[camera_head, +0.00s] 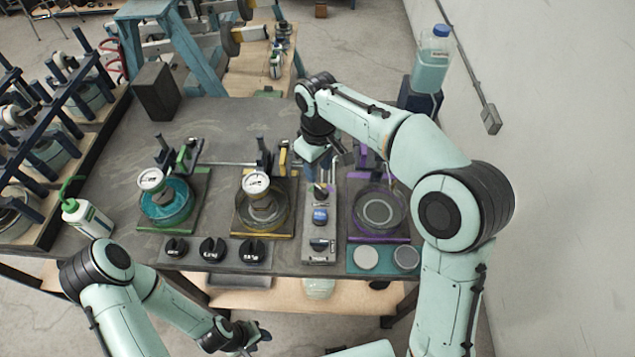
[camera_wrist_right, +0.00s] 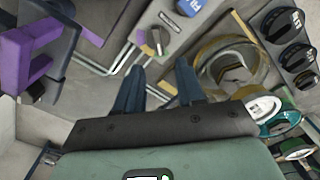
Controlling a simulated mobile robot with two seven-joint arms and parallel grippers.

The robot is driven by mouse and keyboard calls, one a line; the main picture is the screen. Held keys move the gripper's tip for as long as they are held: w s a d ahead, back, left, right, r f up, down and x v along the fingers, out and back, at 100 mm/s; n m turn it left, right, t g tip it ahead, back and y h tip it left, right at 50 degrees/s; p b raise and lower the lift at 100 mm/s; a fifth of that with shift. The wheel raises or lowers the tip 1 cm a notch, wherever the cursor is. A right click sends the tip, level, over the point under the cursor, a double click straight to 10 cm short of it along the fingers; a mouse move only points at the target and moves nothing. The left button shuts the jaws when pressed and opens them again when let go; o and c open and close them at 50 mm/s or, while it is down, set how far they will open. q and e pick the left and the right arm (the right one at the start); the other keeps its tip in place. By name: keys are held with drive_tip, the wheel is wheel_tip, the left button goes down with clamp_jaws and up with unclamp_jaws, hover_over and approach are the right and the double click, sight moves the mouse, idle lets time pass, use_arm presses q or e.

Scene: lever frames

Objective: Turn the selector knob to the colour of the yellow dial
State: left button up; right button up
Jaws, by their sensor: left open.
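The selector knob (camera_head: 321,190) is at the top of a grey panel. In the right wrist view the knob (camera_wrist_right: 157,40) has purple, yellow and green patches around it; I cannot tell which one it points to. The yellow dial (camera_head: 256,183) is a white-faced gauge on the station with yellow edging; a gauge face (camera_wrist_right: 262,108) is partly hidden by the gripper body in the right wrist view. My right gripper (camera_wrist_right: 156,68) is open and empty, its fingertips apart from the knob, which lies beyond them. My left gripper (camera_head: 256,338) is open, low in front of the table.
Three black knobs (camera_head: 212,250) sit on a front panel. A green-edged station with a gauge (camera_head: 151,180) is left, a purple-edged station (camera_head: 378,240) right. A white bottle (camera_head: 88,220) stands at the left edge. A dark box (camera_head: 157,92) stands at the back.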

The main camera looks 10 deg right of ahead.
sight(318, 186)
wheel_tip(318, 186, down, 7)
drive_tip(key=shift+w+f+b, duration=0.1)
drive_tip(key=shift+b, duration=0.25)
clamp_jaws()
